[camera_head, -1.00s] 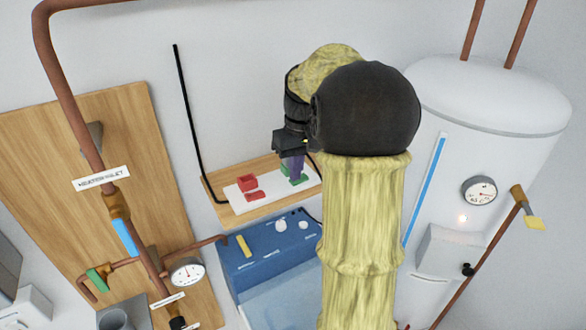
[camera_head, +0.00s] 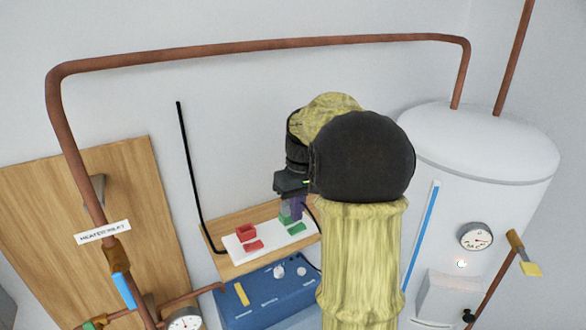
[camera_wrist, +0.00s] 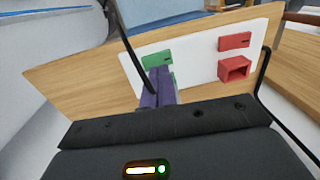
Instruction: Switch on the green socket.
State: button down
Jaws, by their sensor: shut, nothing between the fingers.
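A white panel (camera_head: 270,241) carries a red pair and a green pair of parts. The green pair is a flat green piece (camera_head: 297,228) and a box-like green part (camera_head: 285,219), partly covered by my fingers. In the wrist view the flat green piece (camera_wrist: 157,60) shows just beyond the fingertips, and only a sliver of the green box shows beside them. My gripper (camera_head: 296,208), with purple fingers, is shut and empty. In the wrist view its fingers (camera_wrist: 160,78) are together at the green box. I cannot tell whether they touch it.
The red box (camera_head: 246,232) and flat red piece (camera_head: 253,244) sit left of the green pair. The panel lies on a wooden board (camera_head: 222,263). A black cable (camera_head: 188,165) runs along its left side. A blue unit (camera_head: 265,295) stands in front, a white tank (camera_head: 470,180) at right.

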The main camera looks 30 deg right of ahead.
aim_at(291, 229)
notch_tip(291, 229, up, 2)
jog(key=shift+a+r+p, duration=0.1)
jog(key=shift+p, duration=0.55)
jog(key=shift+r+b, duration=0.25)
jog(key=shift+b, duration=0.15)
notch_tip(291, 229, up, 9)
jog(key=a+b, duration=0.1)
jog(key=shift+a+b, duration=0.15)
jog(key=shift+b, duration=0.25)
jog(key=shift+w, duration=0.1)
